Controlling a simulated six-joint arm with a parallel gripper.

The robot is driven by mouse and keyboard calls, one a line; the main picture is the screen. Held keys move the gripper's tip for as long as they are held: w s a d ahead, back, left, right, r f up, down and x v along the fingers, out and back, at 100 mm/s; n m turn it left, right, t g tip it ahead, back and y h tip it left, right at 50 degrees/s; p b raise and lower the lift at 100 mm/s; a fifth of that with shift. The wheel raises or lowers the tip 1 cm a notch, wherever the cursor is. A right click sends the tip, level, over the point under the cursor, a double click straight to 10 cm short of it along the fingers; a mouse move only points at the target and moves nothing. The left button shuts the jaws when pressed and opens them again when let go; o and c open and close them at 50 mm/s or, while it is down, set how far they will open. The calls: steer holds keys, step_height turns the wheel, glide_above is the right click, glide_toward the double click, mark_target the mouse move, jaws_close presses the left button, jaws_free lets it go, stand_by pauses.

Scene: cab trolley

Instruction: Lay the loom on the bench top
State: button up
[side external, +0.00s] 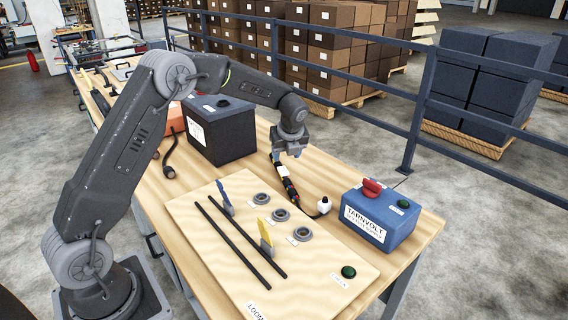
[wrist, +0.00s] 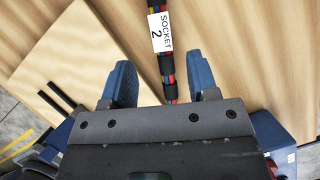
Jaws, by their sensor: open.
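The loom (side external: 287,182) is a dark wrapped bundle with coloured wires. It lies on the wooden bench top (side external: 186,186), behind the pale board. In the wrist view the loom (wrist: 167,60) runs between my two fingers and carries a white label reading "SOCKET 2". My gripper (side external: 291,153) is above the loom's far end, fingers pointing down. In the wrist view my gripper (wrist: 165,88) is open, with a gap to the finger on each side of the loom. Part of the loom is hidden below the gripper body.
The pale board (side external: 200,216) holds two black rails, yellow and blue uprights, several grey rings and a green button. A blue "TARNVOLT" box (side external: 376,218) stands right of the loom, a black box (side external: 220,130) to its left. A railing (side external: 420,100) runs behind the bench.

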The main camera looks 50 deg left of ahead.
steer(key=s+d+r+n+t+h, duration=0.1)
steer(key=s+d+r+n, duration=0.4)
steer(key=s+r, duration=0.25)
steer(key=s+d+r+n+t+h, duration=0.1)
steer(key=s+d+r+n, duration=0.4)
steer(key=s+r, duration=0.25)
steer(key=s+d+n+t+h, duration=0.1)
steer(key=s+d+n, duration=0.2)
steer(key=s+n, duration=0.3)
steer(key=s+d+n+h, duration=0.1)
steer(key=s+d+n, duration=0.2)
steer(key=s, duration=0.9)
steer(key=n, duration=0.3)
steer(key=shift+s+d+f+t, duration=0.15)
steer(key=shift+s+d+t, duration=0.05)
steer(key=shift+d+t, duration=0.2)
